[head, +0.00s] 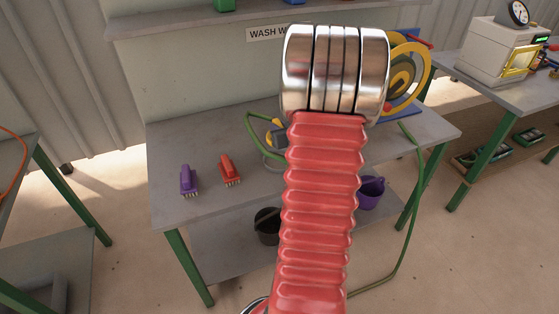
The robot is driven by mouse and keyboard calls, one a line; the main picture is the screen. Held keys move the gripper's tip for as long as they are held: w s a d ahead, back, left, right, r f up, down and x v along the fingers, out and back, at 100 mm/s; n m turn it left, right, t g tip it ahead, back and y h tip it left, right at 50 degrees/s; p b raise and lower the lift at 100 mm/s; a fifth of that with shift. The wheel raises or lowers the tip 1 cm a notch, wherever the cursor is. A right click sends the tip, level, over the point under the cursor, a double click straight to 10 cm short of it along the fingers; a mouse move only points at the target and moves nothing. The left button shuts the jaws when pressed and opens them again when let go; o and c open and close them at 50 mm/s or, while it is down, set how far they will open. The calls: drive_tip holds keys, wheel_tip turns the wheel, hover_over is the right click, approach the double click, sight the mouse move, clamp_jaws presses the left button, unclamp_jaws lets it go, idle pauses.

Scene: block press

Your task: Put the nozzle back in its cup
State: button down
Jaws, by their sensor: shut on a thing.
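A small yellow and dark grey piece, which looks like the nozzle (277,131), shows on the wash bench just left of my arm. A green hose (250,128) curves beside it. A grey rounded shape lies at its foot; I cannot tell whether this is the cup. My red ribbed arm with bright metal bands stands upright in the middle of the view and covers much of the bench. My gripper is hidden behind it, so its hold on the nozzle does not show.
A purple brush (188,180) and a red brush (229,170) lie on the bench (190,137). A yellow hose reel (425,75) stands at the back right. A black bucket (267,227) and a purple bucket (371,191) are below. Green hose hangs right of my arm.

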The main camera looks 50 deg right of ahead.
drive_tip(key=shift+f, duration=2.85)
drive_tip(key=shift+f, duration=0.1)
drive_tip(key=shift+f, duration=2)
drive_tip(key=shift+f, duration=0.1)
drive_tip(key=c, duration=1.6)
unclamp_jaws()
drive_tip(key=shift+o, duration=0.2)
drive_tip(key=shift+s, duration=0.1)
drive_tip(key=v, duration=1.2)
